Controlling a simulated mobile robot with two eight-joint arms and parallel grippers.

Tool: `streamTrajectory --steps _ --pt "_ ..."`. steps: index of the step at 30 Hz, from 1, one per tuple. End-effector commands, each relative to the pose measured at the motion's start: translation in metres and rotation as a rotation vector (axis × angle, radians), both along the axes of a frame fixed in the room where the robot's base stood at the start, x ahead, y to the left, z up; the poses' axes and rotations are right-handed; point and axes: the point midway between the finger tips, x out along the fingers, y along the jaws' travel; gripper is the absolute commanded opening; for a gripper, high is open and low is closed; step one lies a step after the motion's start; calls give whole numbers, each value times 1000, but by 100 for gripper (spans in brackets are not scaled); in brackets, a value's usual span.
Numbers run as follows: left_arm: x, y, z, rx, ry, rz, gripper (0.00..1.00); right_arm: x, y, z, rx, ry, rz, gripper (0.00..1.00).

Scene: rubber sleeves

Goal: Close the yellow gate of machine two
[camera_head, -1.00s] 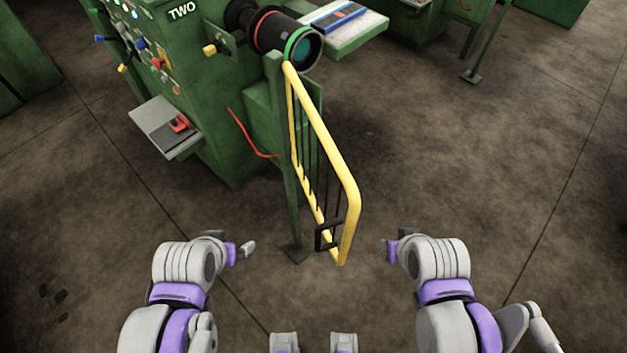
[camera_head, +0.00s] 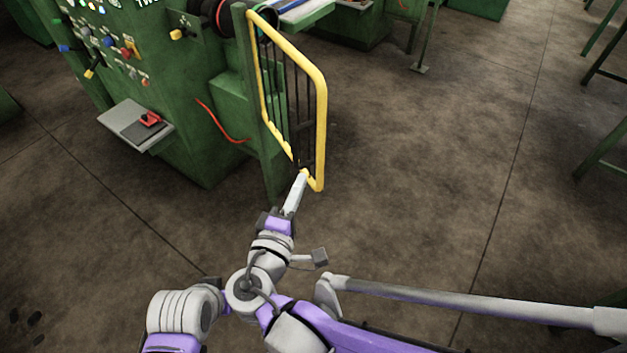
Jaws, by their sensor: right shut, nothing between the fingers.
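The yellow gate (camera_head: 322,110) hangs from a green post (camera_head: 262,115) beside green machine two (camera_head: 190,120). It stands out from the machine, a yellow frame with dark vertical bars. Its label is partly cut off at the top edge. My right gripper (camera_head: 302,178) is shut and empty, its fingertips at the gate's lower free corner, where the black handle is mostly covered. I cannot tell whether they touch. My left arm shows at the bottom left, and its gripper is hidden behind my right arm.
A grey shelf with a red item (camera_head: 148,122) juts from the machine. A red cable (camera_head: 222,125) hangs on its side. Other green stands are at the back and right. The floor right of the gate is clear.

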Motion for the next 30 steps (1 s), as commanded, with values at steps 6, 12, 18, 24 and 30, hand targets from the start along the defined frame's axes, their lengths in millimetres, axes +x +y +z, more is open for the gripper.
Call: streamTrajectory --steps 6,12,18,24,30 --pt "0 0 -3 0 1 0 100 4 17 8 -33 -57 30 0" --pt "0 0 -3 0 1 0 100 35 6 8 -35 -55 25 0" --pt "0 0 -4 0 1 0 100 69 -4 8 -34 -55 27 0" --pt "0 0 -4 0 1 0 100 89 -9 8 -33 -54 28 0" --pt "0 0 -4 0 1 0 100 94 -10 8 -32 -54 31 0"
